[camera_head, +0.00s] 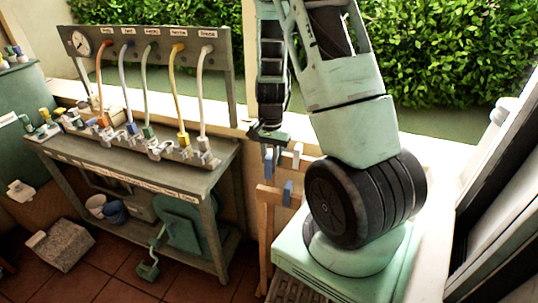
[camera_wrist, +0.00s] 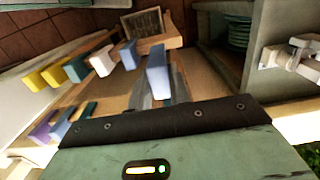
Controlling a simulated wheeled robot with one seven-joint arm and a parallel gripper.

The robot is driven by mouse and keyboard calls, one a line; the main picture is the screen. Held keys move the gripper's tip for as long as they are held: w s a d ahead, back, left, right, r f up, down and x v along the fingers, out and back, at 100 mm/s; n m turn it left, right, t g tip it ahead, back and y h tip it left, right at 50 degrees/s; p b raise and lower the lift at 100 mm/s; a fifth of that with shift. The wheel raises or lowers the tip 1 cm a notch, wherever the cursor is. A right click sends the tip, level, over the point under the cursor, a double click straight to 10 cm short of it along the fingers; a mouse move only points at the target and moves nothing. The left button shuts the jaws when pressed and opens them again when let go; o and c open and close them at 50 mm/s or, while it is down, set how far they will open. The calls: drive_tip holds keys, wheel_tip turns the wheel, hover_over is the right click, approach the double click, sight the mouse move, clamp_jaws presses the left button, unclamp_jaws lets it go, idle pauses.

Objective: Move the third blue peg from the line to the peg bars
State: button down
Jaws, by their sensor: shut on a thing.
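My gripper (camera_wrist: 160,88) is shut on a blue peg (camera_wrist: 157,74), which stands out between its fingers in the wrist view. In the head view my gripper (camera_head: 268,138) points down above the wooden peg bars (camera_head: 266,225), with the held blue peg (camera_head: 268,160) below it. I cannot tell whether this peg touches a bar. A second row has purple (camera_wrist: 43,123), blue (camera_wrist: 62,123) and teal (camera_wrist: 87,110) pegs.
In the head view a grey bench (camera_head: 150,172) with coloured hoses and taps stands left of the bars. A panel with a gauge (camera_head: 79,42) rises behind it. Buckets (camera_head: 113,211) sit on its lower shelf. A small chalkboard (camera_wrist: 143,22) shows beyond the bars.

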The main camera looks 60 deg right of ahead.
drive_tip(key=shift+f+b, duration=3.9)
drive_tip(key=shift+f, duration=1.1)
drive_tip(key=c, duration=1.2)
unclamp_jaws()
drive_tip(key=shift+r, duration=0.15)
wheel_tip(320, 180, up, 8)
drive_tip(key=p, duration=0.7)
